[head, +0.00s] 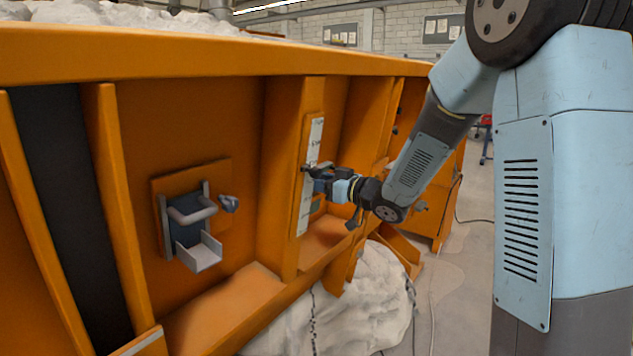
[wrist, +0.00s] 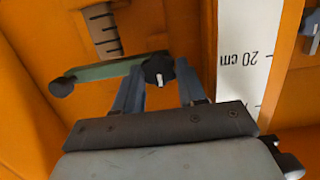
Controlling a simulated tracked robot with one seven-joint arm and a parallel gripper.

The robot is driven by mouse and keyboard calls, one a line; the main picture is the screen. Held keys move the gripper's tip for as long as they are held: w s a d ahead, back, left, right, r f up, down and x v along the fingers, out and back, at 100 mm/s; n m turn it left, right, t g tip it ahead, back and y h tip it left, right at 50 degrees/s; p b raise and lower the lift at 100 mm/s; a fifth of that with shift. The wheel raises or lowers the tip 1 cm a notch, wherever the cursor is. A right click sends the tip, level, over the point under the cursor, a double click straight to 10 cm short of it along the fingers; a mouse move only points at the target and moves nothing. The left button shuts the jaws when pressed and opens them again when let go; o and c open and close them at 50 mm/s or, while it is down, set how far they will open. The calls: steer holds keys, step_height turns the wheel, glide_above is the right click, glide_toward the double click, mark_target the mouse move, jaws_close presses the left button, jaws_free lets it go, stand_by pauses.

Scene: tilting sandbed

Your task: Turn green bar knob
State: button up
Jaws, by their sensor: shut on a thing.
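The green bar knob (wrist: 108,70) shows in the wrist view as a narrow green bar on the orange panel. It slopes slightly, with a round dark ball at its left end and a black hub (wrist: 157,68) with a pale mark at its right end. My gripper (wrist: 160,76) has its two blue-grey fingers on either side of the hub and is shut on it. In the head view, my gripper (head: 314,173) reaches the orange side beside the white scale, and it hides most of the knob.
A white ruler strip (wrist: 247,52) marked "20 cm" stands just right of the knob. In the head view, a metal bracket (head: 192,218) and a small blue-grey knob (head: 228,204) are to the left. Orange ribs (head: 112,190) project from the side.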

steer(key=c, duration=0.3)
steer(key=shift+n+t, duration=0.3)
steer(key=shift+n, duration=0.4)
steer(key=shift+c, duration=0.2)
steer(key=o, duration=0.9)
